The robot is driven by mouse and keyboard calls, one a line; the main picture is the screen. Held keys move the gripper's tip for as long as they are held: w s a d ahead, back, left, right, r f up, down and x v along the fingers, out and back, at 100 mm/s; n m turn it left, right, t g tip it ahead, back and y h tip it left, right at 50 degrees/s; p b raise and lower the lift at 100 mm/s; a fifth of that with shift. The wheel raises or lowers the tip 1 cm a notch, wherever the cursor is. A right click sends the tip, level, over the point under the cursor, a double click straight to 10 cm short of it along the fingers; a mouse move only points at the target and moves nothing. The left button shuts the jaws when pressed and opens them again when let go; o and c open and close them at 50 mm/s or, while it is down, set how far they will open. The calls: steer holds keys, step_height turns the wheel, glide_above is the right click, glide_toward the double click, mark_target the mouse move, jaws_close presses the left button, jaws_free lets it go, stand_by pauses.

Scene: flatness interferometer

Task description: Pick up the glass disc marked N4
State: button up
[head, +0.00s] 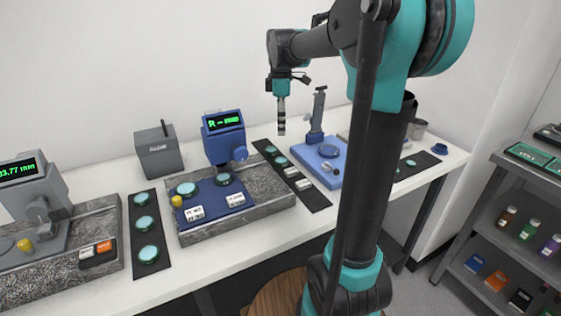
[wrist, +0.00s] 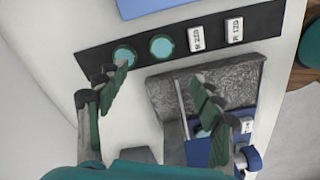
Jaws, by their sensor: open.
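Several pale teal glass discs are in view; I cannot read N4 on any of them. Two discs, an upper one (head: 271,149) and a lower one (head: 281,161), lie on a black mat strip (head: 318,202) right of the middle instrument. In the wrist view they are the left disc (wrist: 125,54) and the right disc (wrist: 161,46). Three more discs (head: 144,223) lie on the left black mat, and two (head: 187,189) are at the middle instrument. My gripper (head: 281,130) is open and empty above the table; its spread fingers (wrist: 160,78) point towards the two discs in the wrist view.
Two white labelled blocks (wrist: 215,35) lie on the mat beside the discs. A granite base (head: 268,188) with a blue instrument (head: 223,137) stands to the left, a blue stand (head: 322,160) to the right. A grey box (head: 158,152) stands behind.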

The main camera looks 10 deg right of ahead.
mark_target(281, 159)
step_height(281, 159, down, 13)
steer(key=shift+s+r, duration=0.1)
steer(key=shift+s, duration=0.05)
stand_by(0.4)
steer(key=shift+c, duration=0.3)
steer(key=c, duration=1.2)
steer(key=shift+r, duration=0.15)
